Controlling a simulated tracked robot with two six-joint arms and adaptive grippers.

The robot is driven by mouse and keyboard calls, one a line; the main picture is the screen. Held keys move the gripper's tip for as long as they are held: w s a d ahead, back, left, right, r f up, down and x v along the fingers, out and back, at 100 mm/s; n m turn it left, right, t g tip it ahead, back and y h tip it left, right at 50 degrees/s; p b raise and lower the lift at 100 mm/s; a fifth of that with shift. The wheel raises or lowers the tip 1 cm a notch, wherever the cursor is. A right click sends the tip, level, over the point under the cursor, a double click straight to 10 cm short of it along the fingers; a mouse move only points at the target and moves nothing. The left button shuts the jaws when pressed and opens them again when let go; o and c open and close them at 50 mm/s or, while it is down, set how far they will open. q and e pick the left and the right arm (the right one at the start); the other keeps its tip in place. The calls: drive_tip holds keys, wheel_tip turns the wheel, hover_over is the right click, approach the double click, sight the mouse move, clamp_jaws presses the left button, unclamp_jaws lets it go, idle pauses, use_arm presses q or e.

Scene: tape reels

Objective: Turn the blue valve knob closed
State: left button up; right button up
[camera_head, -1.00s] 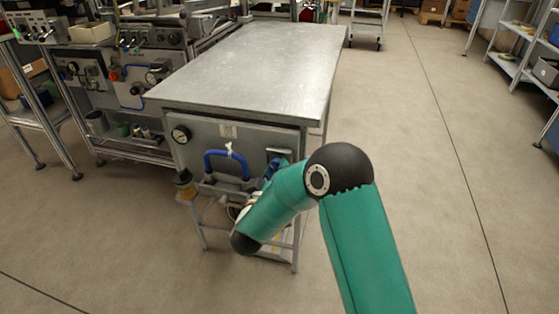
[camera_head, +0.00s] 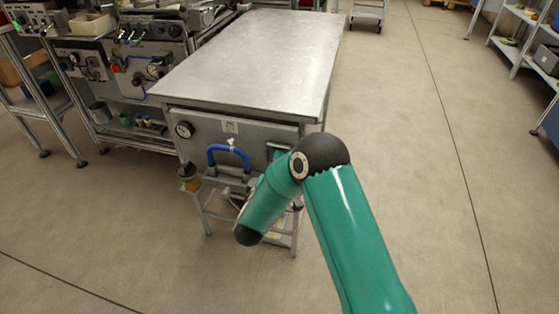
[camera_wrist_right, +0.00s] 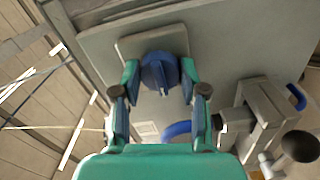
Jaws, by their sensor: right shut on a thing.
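The blue valve knob (camera_wrist_right: 160,73) is a round knob with a raised bar, mounted on a grey plate (camera_wrist_right: 126,47) in the right wrist view. My right gripper (camera_wrist_right: 160,78) has one finger on each side of the knob and is shut on it. In the head view my teal right arm covers the knob, and most of the right gripper is hidden behind it. My left gripper is in neither view.
A blue curved handle (camera_head: 229,148) and a round gauge (camera_head: 184,130) sit on the front panel under the metal table (camera_head: 250,65). A clamp-like grey fixture (camera_wrist_right: 262,110) stands close right of the gripper. Open floor lies to the right.

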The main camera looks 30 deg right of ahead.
drive_tip(key=shift+w+a+f+y, duration=0.1)
drive_tip(key=shift+a+f+y, duration=0.15)
drive_tip(key=shift+a+y, duration=0.1)
drive_tip(key=o, duration=1)
drive_tip(key=shift+o, duration=0.7)
drive_tip(key=shift+d+r, duration=0.1)
drive_tip(key=shift+d, duration=0.05)
drive_tip(key=v, duration=1.2)
drive_tip(key=shift+f, duration=0.3)
